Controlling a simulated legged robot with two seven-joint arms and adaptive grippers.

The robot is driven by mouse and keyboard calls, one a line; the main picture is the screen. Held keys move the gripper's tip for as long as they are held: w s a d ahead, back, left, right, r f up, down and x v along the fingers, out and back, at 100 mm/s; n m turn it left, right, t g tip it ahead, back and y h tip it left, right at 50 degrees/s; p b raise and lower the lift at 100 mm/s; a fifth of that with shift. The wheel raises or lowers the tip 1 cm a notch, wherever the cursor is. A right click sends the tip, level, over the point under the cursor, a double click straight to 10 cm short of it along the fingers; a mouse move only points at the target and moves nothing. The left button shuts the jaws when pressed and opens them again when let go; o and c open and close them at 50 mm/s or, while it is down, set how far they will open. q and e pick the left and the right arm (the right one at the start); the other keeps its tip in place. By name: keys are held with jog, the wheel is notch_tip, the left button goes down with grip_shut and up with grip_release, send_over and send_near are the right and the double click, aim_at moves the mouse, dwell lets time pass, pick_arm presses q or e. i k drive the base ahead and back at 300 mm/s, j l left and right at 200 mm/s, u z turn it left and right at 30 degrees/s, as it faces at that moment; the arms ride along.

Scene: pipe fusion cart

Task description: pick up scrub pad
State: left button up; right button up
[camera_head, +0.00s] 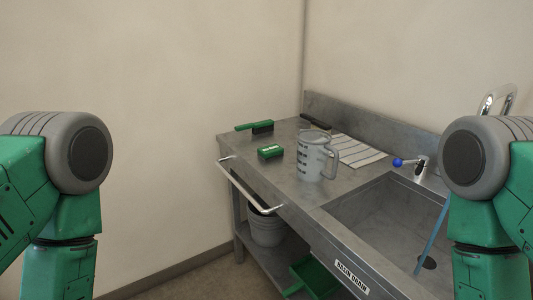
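Nothing covers the pad.
A green-handled brush (256,127) lies behind the pad. A striped cloth (357,151) and a dark-handled tool (316,121) lie behind the jug. A sink basin (385,220) with a blue-knobbed tap (410,163) is at right. A rail (248,188) runs along the counter's left side.

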aim_at(271, 152)
jog(key=i+j+z, duration=0.2)
jog(key=z, duration=0.25)
jog(key=i+j+z, duration=0.15)
jog(key=z, duration=0.35)
jog(key=j+z, duration=0.45)
jog(key=i+l, duration=0.05)
